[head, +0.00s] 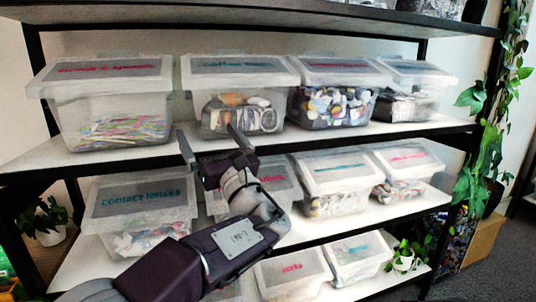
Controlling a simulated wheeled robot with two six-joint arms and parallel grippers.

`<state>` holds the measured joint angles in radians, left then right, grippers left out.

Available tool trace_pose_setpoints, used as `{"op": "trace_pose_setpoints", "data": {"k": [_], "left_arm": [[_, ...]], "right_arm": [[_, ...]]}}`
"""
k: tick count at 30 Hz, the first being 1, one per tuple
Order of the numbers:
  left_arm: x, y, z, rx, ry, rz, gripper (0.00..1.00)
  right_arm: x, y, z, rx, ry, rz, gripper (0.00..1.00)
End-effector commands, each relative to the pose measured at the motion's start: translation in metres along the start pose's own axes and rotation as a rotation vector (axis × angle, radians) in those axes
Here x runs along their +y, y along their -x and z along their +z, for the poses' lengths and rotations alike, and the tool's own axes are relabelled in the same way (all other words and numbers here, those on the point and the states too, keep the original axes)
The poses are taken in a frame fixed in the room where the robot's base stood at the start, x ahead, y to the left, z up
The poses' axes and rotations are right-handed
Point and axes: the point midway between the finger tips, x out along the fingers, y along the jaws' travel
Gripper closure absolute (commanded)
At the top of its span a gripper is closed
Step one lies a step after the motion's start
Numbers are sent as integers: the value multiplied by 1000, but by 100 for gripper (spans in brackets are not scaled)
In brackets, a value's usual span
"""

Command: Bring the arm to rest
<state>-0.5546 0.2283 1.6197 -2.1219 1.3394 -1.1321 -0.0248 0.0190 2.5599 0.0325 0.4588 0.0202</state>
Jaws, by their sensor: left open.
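My left gripper (212,144) is open, its two fingers spread and pointing up and away. It is raised in front of the shelf unit, near the front edge of the upper shelf board (320,141). Nothing shows between its fingers. It appears just below the bin labelled coffee (240,72); I cannot tell how far in front of the shelf it is. My left forearm hides parts of the bins on the middle shelf. My right gripper is not in view.
Lidded clear bins stand in rows: a straws bin (108,100) at upper left, a contact lenses bin (140,210) below it, a corks bin (293,272) on the low shelf. A trailing plant (487,110) hangs at the right. A potted plant (45,220) stands at lower left.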

Motion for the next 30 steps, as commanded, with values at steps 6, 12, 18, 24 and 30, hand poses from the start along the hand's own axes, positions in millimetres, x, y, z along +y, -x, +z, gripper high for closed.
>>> {"op": "trace_pose_setpoints", "data": {"k": [6,12,18,24,30], "left_arm": [[80,-12,-98,274,-31,163,0],[185,48,-232,706,136,466,0],[250,188,-327,1062,527,973,0],[240,320,-358,1134,1001,1595,0],[196,379,-364,872,1455,2172,0]], "right_arm": [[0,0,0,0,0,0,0],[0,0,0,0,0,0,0],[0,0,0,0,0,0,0],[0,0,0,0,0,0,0],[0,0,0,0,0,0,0]]}}
